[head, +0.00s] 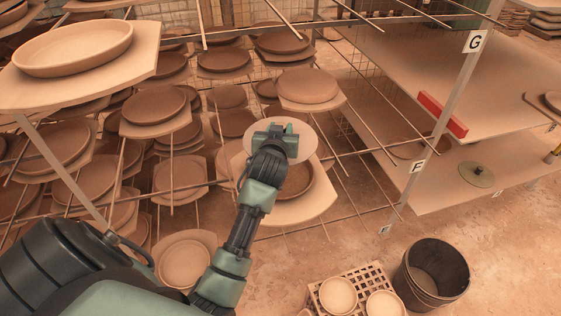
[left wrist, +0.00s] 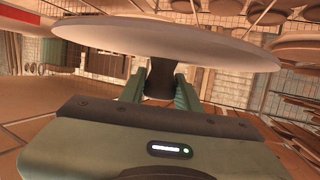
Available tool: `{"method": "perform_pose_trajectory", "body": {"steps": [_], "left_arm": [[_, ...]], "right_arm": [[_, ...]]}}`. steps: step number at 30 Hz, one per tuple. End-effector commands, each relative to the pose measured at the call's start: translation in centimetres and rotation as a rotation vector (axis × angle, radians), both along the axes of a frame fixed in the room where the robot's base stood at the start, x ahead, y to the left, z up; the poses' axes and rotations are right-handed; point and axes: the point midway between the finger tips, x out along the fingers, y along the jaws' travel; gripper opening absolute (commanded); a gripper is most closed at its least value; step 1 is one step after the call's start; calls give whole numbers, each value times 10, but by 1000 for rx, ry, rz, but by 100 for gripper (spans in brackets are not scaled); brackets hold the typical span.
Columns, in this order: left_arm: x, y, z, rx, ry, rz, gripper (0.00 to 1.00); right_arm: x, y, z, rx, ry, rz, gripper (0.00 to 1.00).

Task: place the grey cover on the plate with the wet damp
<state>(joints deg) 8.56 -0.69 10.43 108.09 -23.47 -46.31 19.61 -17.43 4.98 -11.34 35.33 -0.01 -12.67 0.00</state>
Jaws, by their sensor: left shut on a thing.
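My left gripper (head: 281,136) is shut on a pale grey round cover (head: 307,142). In the left wrist view the cover (left wrist: 165,42) spans the top, with the fingers (left wrist: 160,85) closed around a dark knob or stem at its middle. In the head view the cover hangs over the back part of a darker, damp-looking brown plate (head: 303,180), which lies on a light board (head: 305,208) on the rack. The cover sits off to the back of this plate; the gap between them cannot be judged. My right gripper is not in view.
Rack rods and several plates on boards surround the spot, including a plate (head: 308,86) just behind. Right are shelves with a red block (head: 442,114) and a greenish knobbed lid (head: 477,174). A dark bucket (head: 432,272) and a crate (head: 322,299) stand on the floor.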

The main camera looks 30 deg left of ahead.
Motion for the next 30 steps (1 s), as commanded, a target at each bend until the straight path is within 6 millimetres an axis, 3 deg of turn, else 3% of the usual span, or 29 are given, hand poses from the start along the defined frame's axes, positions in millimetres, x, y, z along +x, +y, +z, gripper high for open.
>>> {"method": "perform_pose_trajectory", "body": {"steps": [3, 9, 14, 22, 30], "left_arm": [[-1, 0, -34, -1, 5, 0, 0], [0, -1, -74, -1, 0, -3, 0], [0, 0, -87, 0, -2, -1, 0], [0, -1, -124, -1, -1, -1, 0], [0, -1, -128, 0, -4, -2, 0]], "right_arm": [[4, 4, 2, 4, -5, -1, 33], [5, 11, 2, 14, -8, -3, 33], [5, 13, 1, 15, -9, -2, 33], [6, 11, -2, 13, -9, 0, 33], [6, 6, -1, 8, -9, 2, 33]]}}
